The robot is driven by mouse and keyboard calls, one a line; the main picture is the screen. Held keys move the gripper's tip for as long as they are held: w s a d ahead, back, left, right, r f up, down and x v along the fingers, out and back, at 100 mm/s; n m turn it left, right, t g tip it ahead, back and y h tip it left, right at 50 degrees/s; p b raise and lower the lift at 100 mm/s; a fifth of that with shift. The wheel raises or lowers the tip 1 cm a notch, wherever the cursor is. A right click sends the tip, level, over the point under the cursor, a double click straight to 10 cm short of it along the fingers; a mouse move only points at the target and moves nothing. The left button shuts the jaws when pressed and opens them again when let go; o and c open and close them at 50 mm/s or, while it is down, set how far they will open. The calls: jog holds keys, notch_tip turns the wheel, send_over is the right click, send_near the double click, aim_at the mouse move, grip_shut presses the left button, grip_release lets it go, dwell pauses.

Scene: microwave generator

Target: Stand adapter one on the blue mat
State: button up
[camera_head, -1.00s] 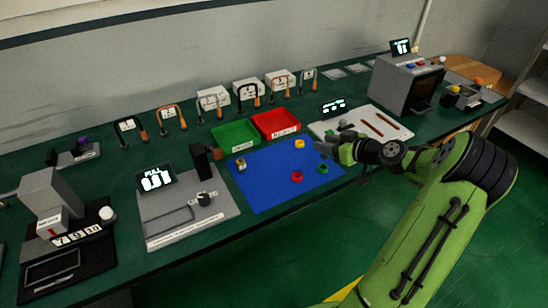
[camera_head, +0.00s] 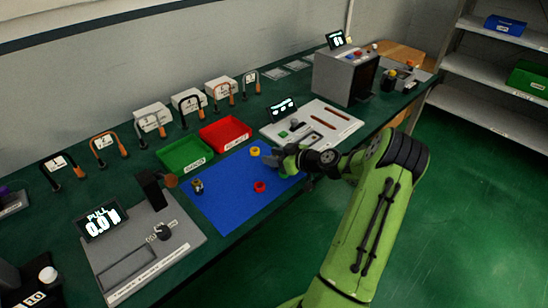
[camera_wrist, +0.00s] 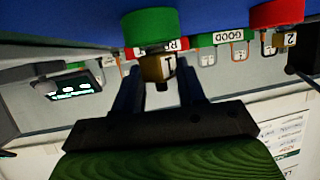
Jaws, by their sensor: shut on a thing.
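The blue mat (camera_head: 235,206) lies on the bench in the head view. My gripper (camera_head: 276,162) is at its right edge, beside a yellow-topped piece (camera_head: 255,152). In the wrist view, which is upside down, my gripper (camera_wrist: 157,84) is shut on the brass body of adapter one (camera_wrist: 157,68), tagged 1. Its green round end (camera_wrist: 149,30) points toward the mat (camera_wrist: 60,25). I cannot tell whether it touches the mat. In the head view my gripper hides it.
A red-ended piece tagged 2 (camera_wrist: 277,14) is close by; the head view shows a red piece (camera_head: 259,187) on the mat. A brass piece (camera_head: 197,186) is at the mat's left. Green (camera_head: 185,153) and red trays (camera_head: 225,133) stand behind. The mat's front is clear.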

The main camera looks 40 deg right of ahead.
jog(key=shift+f, duration=0.15)
jog(key=o, duration=1.1)
